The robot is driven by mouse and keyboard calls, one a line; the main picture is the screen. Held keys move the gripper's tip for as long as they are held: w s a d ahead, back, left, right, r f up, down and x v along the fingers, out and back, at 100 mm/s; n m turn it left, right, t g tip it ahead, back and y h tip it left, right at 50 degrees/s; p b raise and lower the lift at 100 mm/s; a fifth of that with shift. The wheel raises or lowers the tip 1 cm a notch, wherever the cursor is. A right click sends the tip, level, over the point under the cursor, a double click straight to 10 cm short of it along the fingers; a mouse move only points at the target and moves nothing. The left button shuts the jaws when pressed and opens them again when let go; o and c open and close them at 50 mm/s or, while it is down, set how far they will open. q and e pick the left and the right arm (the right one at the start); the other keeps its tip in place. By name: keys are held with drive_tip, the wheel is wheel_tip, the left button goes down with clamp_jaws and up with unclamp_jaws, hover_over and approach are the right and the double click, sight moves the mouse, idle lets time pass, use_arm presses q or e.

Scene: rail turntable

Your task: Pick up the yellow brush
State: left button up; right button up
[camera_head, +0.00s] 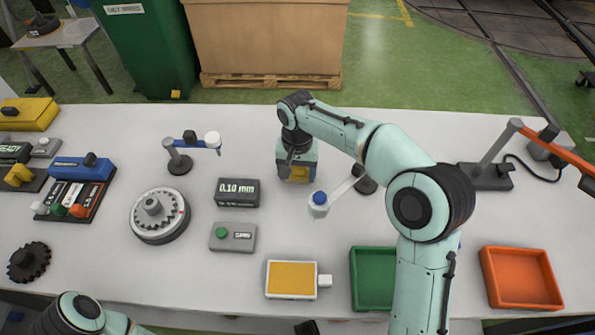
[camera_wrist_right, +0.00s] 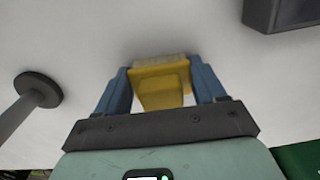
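The yellow brush (camera_wrist_right: 160,82) is between the two blue fingers of my right gripper (camera_wrist_right: 162,88) in the right wrist view. The fingers press against both its sides, and its pale bristle end points away from the palm. In the head view my right gripper (camera_head: 297,176) points down at the middle back of the table, with a bit of yellow showing between its fingers. Whether the brush touches the table is hard to tell. Only part of my left arm shows at the bottom left; its gripper is out of view.
A lamp-like stand (camera_head: 365,184) with a blue-capped arm is just right of the gripper. A dark 0.10 mm box (camera_head: 237,193) lies to the left, with a round dial turntable (camera_head: 159,216) beyond it. Green (camera_head: 372,278) and orange (camera_head: 521,278) trays are at the front right.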

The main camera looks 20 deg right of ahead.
drive_tip(key=shift+c, duration=1.3)
use_arm(q)
wheel_tip(320, 180, up, 6)
drive_tip(key=w+p, duration=0.2)
drive_tip(key=p, duration=0.3)
drive_tip(key=shift+f, duration=0.15)
use_arm(e)
wheel_tip(320, 180, up, 20)
use_arm(q)
drive_tip(key=shift+w, duration=0.1)
use_arm(e)
drive_tip(key=shift+o, duration=1)
drive_tip(key=shift+c, duration=0.5)
